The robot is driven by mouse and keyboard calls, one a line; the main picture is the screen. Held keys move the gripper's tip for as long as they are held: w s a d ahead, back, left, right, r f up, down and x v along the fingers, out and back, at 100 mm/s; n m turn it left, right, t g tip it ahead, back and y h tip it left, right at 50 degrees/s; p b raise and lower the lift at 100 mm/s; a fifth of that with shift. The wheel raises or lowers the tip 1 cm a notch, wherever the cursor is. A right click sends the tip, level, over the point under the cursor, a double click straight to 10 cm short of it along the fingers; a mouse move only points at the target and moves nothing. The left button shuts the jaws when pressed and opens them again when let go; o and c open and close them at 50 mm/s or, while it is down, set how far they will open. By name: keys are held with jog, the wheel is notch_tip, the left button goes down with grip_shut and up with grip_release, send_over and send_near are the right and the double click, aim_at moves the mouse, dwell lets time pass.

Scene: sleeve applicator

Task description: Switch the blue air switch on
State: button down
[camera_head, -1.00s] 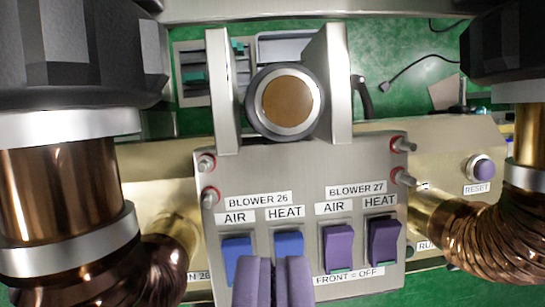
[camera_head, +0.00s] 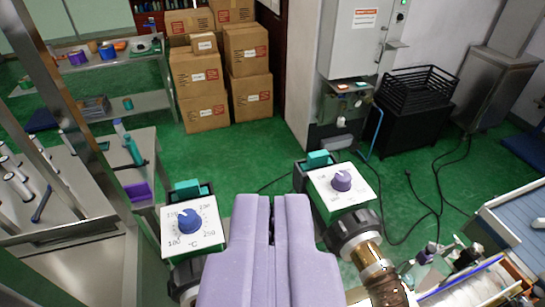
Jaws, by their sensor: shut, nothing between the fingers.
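The blue air switch and its switch panel are not in view now. My gripper (camera_head: 271,205) fills the bottom centre, with its two purple fingers shut together and nothing between them. To its left is a white temperature dial plate (camera_head: 206,240) with a blue knob (camera_head: 189,219) and a teal piece behind it. To its right is a second white dial plate (camera_head: 352,203) with a purple knob (camera_head: 341,180). My fingers reach up between the two dials.
A copper-coloured hose (camera_head: 378,276) runs below the right dial. A metal frame post (camera_head: 75,130) and a bench (camera_head: 92,185) with tools stand at left. Cardboard boxes (camera_head: 200,70), a grey cabinet (camera_head: 352,45) and a black crate (camera_head: 415,95) stand behind. Green floor lies open between.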

jog(key=w+d+f+m+g+p, duration=0.1)
jog(key=w+f+m+g+p, duration=0.2)
jog(key=f+p, duration=0.4)
jog(key=w+f+m+g+p, duration=0.2)
jog(key=w+f+m+p, duration=0.15)
jog(key=f+p, duration=0.3)
jog(key=s+f+m+g+y+p, duration=0.1)
jog(key=s+f+m+g+p, duration=0.5)
jog(key=f, duration=0.9)
jog(key=s+d+m+p, duration=0.1)
jog(key=s+m+p, duration=0.1)
jog(key=s+p, duration=0.2)
jog(key=shift+s+f+p, duration=0.2)
jog(key=shift+f+p, duration=0.2)
jog(key=shift+p, duration=0.05)
jog(key=b+x, duration=0.2)
jog(key=x, duration=0.4)
jog(key=b+x, duration=0.3)
jog(key=x, duration=0.3)
jog(key=shift+a+f+b, duration=0.25)
jog(key=shift+b, duration=0.1)
jog(key=shift+x, duration=0.75)
